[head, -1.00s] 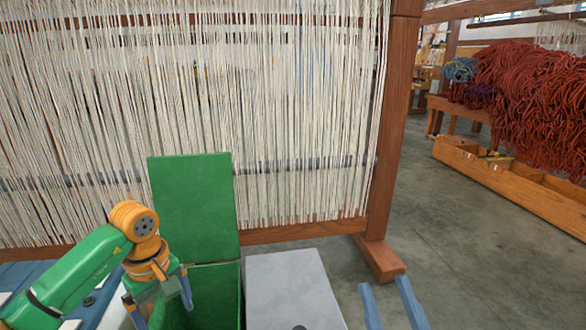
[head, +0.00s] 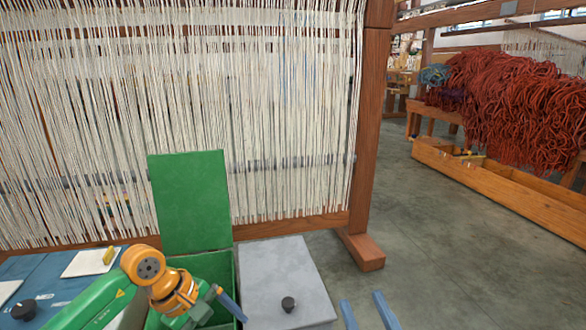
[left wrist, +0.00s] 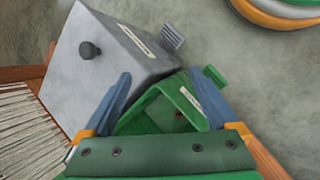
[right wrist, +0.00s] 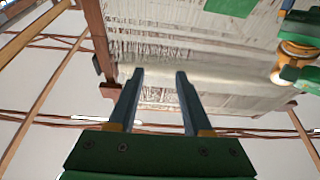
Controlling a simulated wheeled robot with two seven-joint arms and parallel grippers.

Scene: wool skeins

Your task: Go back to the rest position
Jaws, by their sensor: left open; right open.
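My left gripper (head: 226,308) is low over the open green box (head: 209,265), whose lid stands up at its back. In the left wrist view my left gripper (left wrist: 157,76) is open and empty, with the green box (left wrist: 158,112) and the grey box (left wrist: 110,58) beyond its fingers. My right gripper (head: 362,300) shows only as two blue fingertips at the bottom edge of the head view, right of the grey box (head: 285,262). In the right wrist view my right gripper (right wrist: 160,73) is open, with nothing between its fingers.
A wooden loom (head: 368,150) with pale hanging threads stands behind the boxes. A blue-covered surface (head: 62,272) with pale cards lies at left. Red wool (head: 520,100) hangs at the right over a wooden trough (head: 500,185). Floor (head: 450,260) is clear at right.

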